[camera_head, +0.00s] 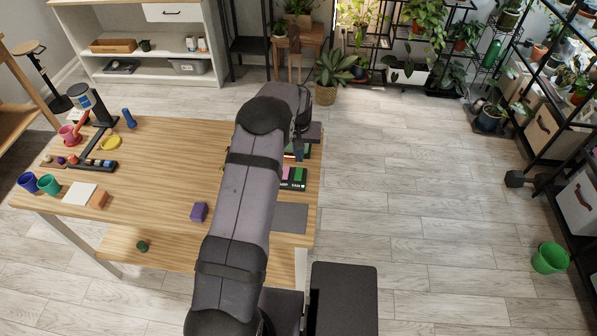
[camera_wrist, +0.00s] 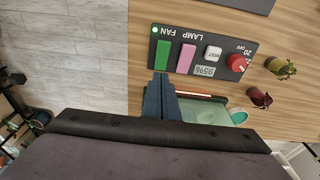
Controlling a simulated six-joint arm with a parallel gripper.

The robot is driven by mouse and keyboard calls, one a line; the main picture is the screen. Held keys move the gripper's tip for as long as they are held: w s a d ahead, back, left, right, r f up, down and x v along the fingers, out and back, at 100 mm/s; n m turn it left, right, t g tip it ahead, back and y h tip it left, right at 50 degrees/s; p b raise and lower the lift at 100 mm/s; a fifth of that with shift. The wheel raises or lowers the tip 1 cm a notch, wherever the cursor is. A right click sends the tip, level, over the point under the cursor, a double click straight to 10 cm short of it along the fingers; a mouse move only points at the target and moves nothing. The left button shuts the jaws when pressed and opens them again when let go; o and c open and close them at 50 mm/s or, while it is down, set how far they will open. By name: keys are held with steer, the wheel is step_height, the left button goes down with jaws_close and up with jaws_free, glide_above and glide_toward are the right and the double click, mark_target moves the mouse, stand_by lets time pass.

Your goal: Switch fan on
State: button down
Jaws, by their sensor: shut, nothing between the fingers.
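The dark control panel (camera_wrist: 203,52) lies on the wooden table with its labels upside down in the wrist view. Its green FAN switch (camera_wrist: 162,54) is beside a pink LAMP switch (camera_wrist: 186,58). A small bright green-white dot (camera_wrist: 155,30) shows by the FAN label. My gripper (camera_wrist: 161,76) is shut and empty, its fingertips at the near end of the green switch; whether they touch it I cannot tell. In the head view the panel (camera_head: 293,180) is partly hidden by my arm, and my gripper (camera_head: 299,150) is just beyond it.
The panel also has a white button (camera_wrist: 212,54) and a red knob (camera_wrist: 237,62). Two small plant-like figures (camera_wrist: 281,68) and a pale green tray (camera_wrist: 212,115) are near.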

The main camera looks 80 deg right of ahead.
steer(key=shift+r+p, duration=0.65)
steer(key=shift+r, duration=0.7)
steer(key=a+f, duration=0.2)
steer(key=a, duration=0.1)
steer(key=a+f+y, duration=0.1)
steer(key=a+f, duration=0.1)
steer(key=a, duration=0.1)
steer(key=a+f+y, duration=0.1)
steer(key=a+f, duration=0.1)
steer(key=a, duration=0.1)
steer(key=shift+w+a+f+m, duration=0.25)
steer(key=shift+w+a+m, duration=0.05)
steer(key=shift+a, duration=0.1)
steer(key=a, duration=0.2)
steer(key=a+y, duration=0.1)
steer(key=a, duration=0.2)
steer(key=w+a+y, duration=0.1)
steer(key=a, duration=0.2)
steer(key=shift+f, duration=0.15)
steer(key=w+a+r+n, duration=0.5)
steer(key=w+a, duration=0.3)
steer(key=a, duration=0.5)
steer(key=w+a+r+n+h, duration=0.1)
steer(key=w+a+r+n, duration=0.5)
steer(key=a, duration=0.7)
steer(key=w+a+r+n+h, duration=0.1)
steer(key=w+a+r+n, duration=0.5)
steer(key=w+a, duration=0.4)
steer(key=shift+a+n, duration=0.8)
steer(key=shift+a, duration=0.95)
